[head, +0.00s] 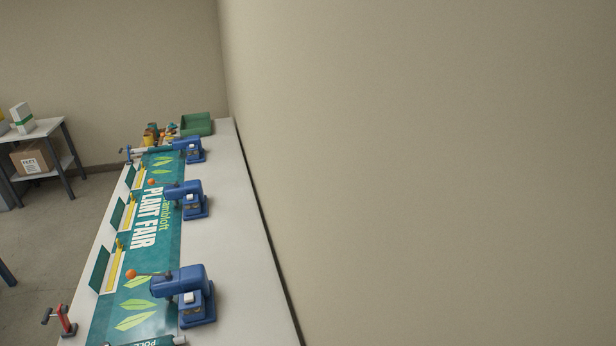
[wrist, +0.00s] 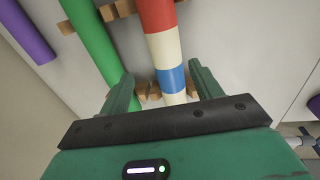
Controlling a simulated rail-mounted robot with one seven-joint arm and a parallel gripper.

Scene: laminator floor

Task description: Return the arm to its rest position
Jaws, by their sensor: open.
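My gripper (wrist: 160,80) shows in the wrist view with its two green fingers spread apart. A striped roll or pole (wrist: 165,40) in red, cream and blue runs down from the top and lies in line with the gap between the fingers. Nothing is clamped; I cannot tell how far the pole is from the fingertips. Its lower end is hidden behind my gripper's dark crossbar. My gripper and arm do not show in the head view.
Wooden pegs (wrist: 108,13) sit by the poles on a pale surface. A green pole (wrist: 92,38) and a purple pole (wrist: 27,32) lie left. In the head view, a long bench (head: 225,200) carries a banner (head: 143,235) and blue machines (head: 186,282) beside a bare wall.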

